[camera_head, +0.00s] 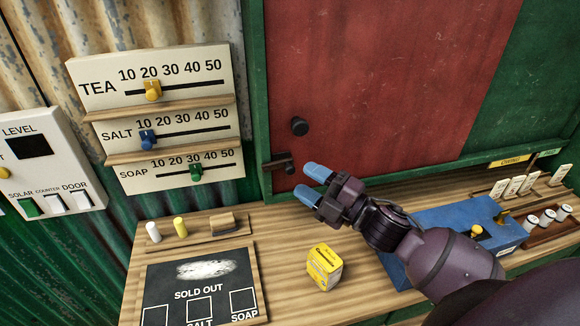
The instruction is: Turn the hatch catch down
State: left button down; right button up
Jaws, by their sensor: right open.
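The red hatch (385,75) is set in a green frame above the counter. Its dark catch (280,163) is at the hatch's lower left corner and lies about level, its end reaching left over the frame. A round dark knob (299,126) sits on the hatch above the catch. My right gripper (308,182) is open and empty, with its blue fingertips just right of and below the catch. I cannot tell whether a fingertip touches it. My left gripper is not in view.
A yellow box (324,267) stands on the wooden counter (290,230) below my right gripper. A blue box (455,225) is partly behind my right arm. A sold-out board (200,285) lies at the left, near a slider panel (160,120).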

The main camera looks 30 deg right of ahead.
aim_at(292, 172)
jog(key=shift+p+x, duration=0.35)
jog(key=shift+x, duration=2.1)
